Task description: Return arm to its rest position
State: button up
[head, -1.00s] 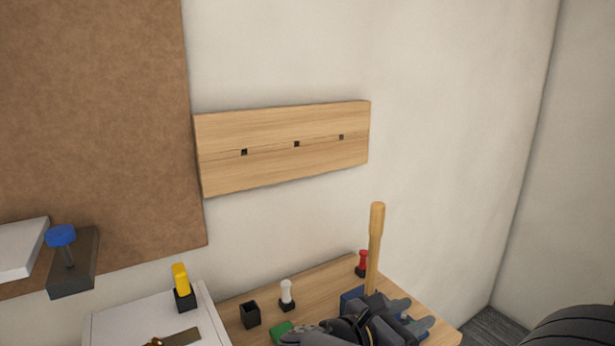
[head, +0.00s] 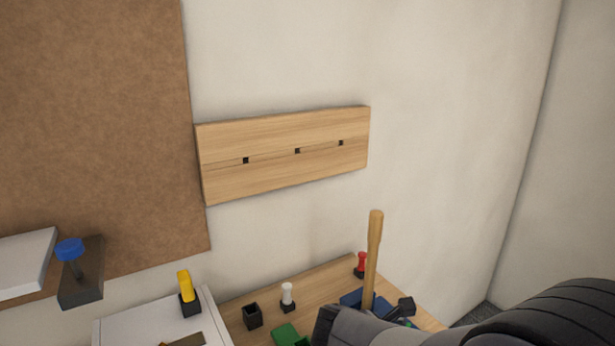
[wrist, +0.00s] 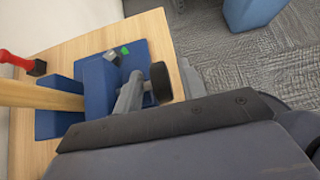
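My arm (head: 365,330) fills the bottom right of the head view, grey and black, in front of the wooden table. In the wrist view, a dark bolted bar and grey housing of my gripper (wrist: 165,122) cross the lower part. No fingertips can be made out clearly in either view, so I cannot tell how far apart they are. Beyond the housing in the wrist view are a blue block fixture (wrist: 97,85), a grey piece (wrist: 130,95) and a black knob (wrist: 160,82). I see nothing clearly held.
A wooden handle (head: 373,255) stands upright by the blue fixture, close to my arm. On the wooden table (head: 325,283) are a red-topped peg (head: 361,262), a white peg (head: 288,294), a black holder (head: 252,316) and a green block (head: 287,335). Grey carpet (wrist: 220,60) lies right of the table.

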jog(key=y+p, duration=0.1)
jog(key=p, duration=0.1)
jog(key=g+y+p, duration=0.1)
jog(key=p, duration=0.1)
jog(key=g+y+p, duration=0.1)
jog(key=y+p, duration=0.1)
jog(key=shift+w+d+r, duration=0.25)
jog(key=shift+d, duration=0.15)
jog(key=g+y+p, duration=0.2)
jog(key=y+p, duration=0.2)
jog(key=shift+w+d+f+g, duration=0.2)
jog(key=shift+d+g, duration=0.1)
jog(key=shift+g, duration=0.1)
jog(key=shift+w+r+y, duration=0.1)
jog(key=shift+r+y, duration=0.25)
jog(key=shift+y, duration=0.05)
jog(key=shift+r, duration=2.2)
jog(key=shift+a+r, duration=0.1)
jog(key=shift+a, duration=0.05)
